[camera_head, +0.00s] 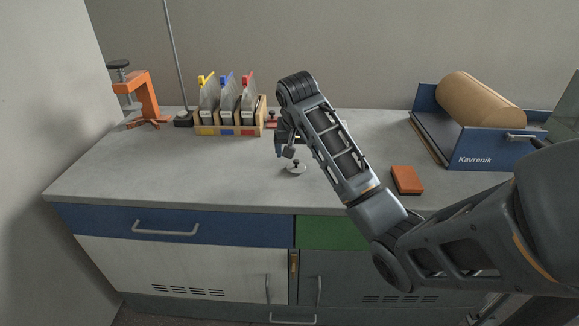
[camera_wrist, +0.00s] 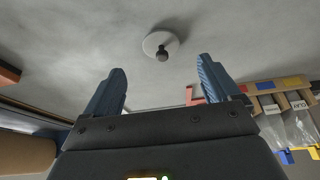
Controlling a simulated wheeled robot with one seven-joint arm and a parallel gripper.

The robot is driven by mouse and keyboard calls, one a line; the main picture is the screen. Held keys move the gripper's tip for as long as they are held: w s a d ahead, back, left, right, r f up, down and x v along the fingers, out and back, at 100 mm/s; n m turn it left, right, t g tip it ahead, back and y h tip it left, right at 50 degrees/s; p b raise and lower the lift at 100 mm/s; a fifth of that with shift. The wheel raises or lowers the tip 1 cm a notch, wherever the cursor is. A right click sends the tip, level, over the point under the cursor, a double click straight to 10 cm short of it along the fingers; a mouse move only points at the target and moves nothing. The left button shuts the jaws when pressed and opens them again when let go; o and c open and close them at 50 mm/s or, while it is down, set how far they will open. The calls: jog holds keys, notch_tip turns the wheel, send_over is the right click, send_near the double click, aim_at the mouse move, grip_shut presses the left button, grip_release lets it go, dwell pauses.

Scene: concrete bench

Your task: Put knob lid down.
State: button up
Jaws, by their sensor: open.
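The knob lid is a small pale disc with a dark knob. It rests on the grey bench top just below my gripper in the head view (camera_head: 296,169), knob up. In the wrist view the lid (camera_wrist: 152,40) lies beyond the fingertips, centred between them. My gripper (camera_wrist: 160,65) is open, with its two blue fingers apart and nothing between them. In the head view my gripper (camera_head: 287,150) is partly hidden by my arm. The fingers do not appear to touch the lid.
A wooden rack (camera_head: 228,130) with several packets stands behind left. An orange clamp (camera_head: 148,97) is at the far left. An orange-brown block (camera_head: 406,180) lies to the right, before a blue roll holder (camera_head: 490,152). The bench's left front is clear.

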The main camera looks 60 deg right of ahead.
aim_at(296, 163)
jog(key=x, duration=0.6)
jog(key=shift+w+f, duration=0.15)
jog(key=shift+f, duration=0.15)
jog(key=shift+c, duration=0.2)
jog(key=c, duration=1.2)
jog(key=shift+r, duration=0.15)
jog(key=shift+r, duration=0.65)
notch_tip(296, 163, up, 3)
jog(key=shift+d+f, duration=0.1)
jog(key=s+r, duration=0.2)
jog(key=s, duration=0.1)
jog(key=s+d+r, duration=0.1)
jog(key=s+r, duration=0.1)
jog(key=s, duration=0.2)
jog(key=s+d+r, duration=0.1)
jog(key=s+r, duration=0.1)
jog(key=s, duration=0.2)
jog(key=shift+s+d+r, duration=0.1)
jog(key=shift+s+r, duration=0.15)
jog(key=shift+r, duration=0.05)
